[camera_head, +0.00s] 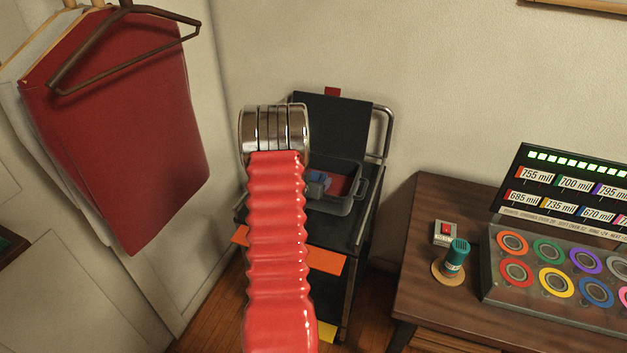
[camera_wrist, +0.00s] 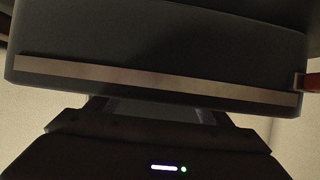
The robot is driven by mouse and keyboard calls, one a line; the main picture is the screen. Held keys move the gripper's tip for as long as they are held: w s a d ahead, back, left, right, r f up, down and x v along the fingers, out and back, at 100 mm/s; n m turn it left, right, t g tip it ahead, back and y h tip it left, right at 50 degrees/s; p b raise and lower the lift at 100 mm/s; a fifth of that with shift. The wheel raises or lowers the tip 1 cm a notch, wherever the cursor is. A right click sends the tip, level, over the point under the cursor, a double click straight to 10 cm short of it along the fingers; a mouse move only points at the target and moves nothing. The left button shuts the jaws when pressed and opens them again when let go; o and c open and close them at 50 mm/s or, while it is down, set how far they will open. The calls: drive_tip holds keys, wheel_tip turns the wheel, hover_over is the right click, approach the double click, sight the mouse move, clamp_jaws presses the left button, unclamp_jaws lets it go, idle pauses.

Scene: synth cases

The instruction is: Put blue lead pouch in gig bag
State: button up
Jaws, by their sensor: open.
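A dark grey open bag or case (camera_head: 335,205) with a red lining lies on the cart in the head view; I take it for the gig bag. A blue item (camera_head: 318,181), which looks like the blue lead pouch, shows inside its rim, partly hidden by my red ribbed arm. A dark body with small lights, apparently my gripper (camera_wrist: 160,150), fills the bottom of the wrist view. My gripper is open; its fingertips are not clearly seen and nothing shows held. A dark surface with a pale strip (camera_wrist: 150,80) is close in front of it; I cannot tell what it is.
The black cart (camera_head: 362,225) has a metal rail and an upright black panel (camera_head: 330,118). Red cloth (camera_head: 120,120) hangs at left. A wooden table (camera_head: 420,280) at right holds a teal cylinder (camera_head: 455,255), a small switch box (camera_head: 445,232) and a ring panel (camera_head: 545,275).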

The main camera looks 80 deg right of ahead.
drive_tip(key=shift+r, duration=0.1)
drive_tip(key=shift+r, duration=0.55)
drive_tip(key=v, duration=1.2)
idle(0.5)
